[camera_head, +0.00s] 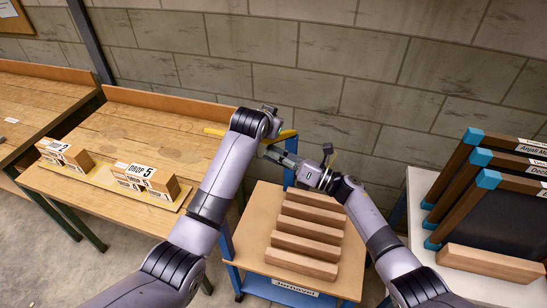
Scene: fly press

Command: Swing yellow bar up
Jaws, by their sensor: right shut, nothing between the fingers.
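A yellow piece also shows to the right of that wrist, above my right gripper; my left arm hides what lies between. My right gripper (270,152) points left, shut and empty, just below and in front of the yellow piece. I cannot tell if it touches it. My left arm reaches up from the bottom left to near the bar. Its gripper fingers are hidden behind the wrist.
A blue-framed cart (250,225) holds several wooden blocks (304,247) below my right gripper. A wooden bench (130,127) with blocks labelled DROP (147,180) is at left. A white table (490,285) with dark framed boards stands at right. A block wall closes the back.

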